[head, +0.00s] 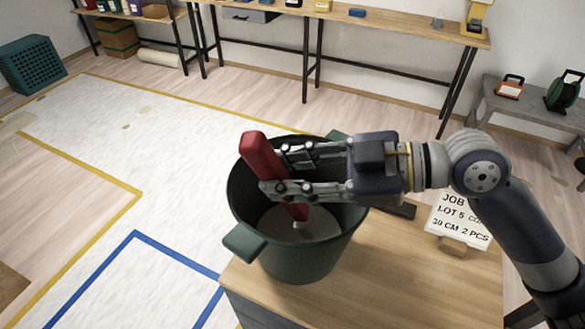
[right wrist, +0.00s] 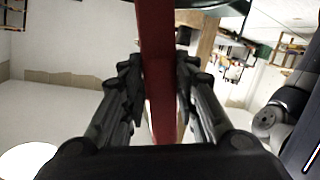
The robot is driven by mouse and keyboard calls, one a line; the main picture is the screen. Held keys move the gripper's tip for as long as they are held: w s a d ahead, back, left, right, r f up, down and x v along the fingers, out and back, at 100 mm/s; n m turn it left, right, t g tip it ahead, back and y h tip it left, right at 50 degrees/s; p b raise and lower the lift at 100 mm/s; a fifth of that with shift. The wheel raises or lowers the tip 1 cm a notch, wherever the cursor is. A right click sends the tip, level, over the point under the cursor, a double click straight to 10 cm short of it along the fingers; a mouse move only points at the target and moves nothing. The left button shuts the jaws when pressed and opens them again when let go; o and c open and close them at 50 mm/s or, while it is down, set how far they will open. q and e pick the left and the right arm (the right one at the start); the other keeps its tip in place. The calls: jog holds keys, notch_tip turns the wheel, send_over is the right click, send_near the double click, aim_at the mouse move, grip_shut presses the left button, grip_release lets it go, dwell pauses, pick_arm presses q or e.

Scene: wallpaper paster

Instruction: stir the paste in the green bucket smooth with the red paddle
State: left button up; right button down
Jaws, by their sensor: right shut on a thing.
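The green bucket (head: 302,258) stands on a small wooden-topped stand. Pale paste (head: 312,222) shows in its bottom. The red paddle (head: 259,157) leans in the bucket, its top tilted left above the rim and its lower end reaching down to the paste. How deep its tip goes is not clear. My right gripper (head: 277,171) comes in from the right over the bucket and is shut on the paddle's upper part. In the right wrist view the paddle (right wrist: 158,70) runs between the two fingers. My left gripper is not in view.
The stand's wooden top (head: 400,285) is mostly bare. A job card (head: 459,222) stands on it at the right, beside a dark object (head: 402,210). Long workbenches (head: 390,25) line the back wall. A grey bench (head: 520,112) is at the right. Open, tape-marked floor lies left.

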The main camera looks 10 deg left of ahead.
jog(key=s+a+r+p, duration=0.2)
jog(key=s+r+p, duration=0.1)
jog(key=r+p, duration=0.5)
jog(key=s+a+r+p, duration=0.2)
jog(key=s+r+p, duration=0.1)
jog(key=r+p, duration=0.6)
jog(key=shift+a+r, duration=0.2)
jog(key=shift+r, duration=0.5)
jog(key=shift+r, duration=0.15)
notch_tip(320, 180, up, 5)
jog(key=p, duration=0.4)
jog(key=shift+p, duration=0.35)
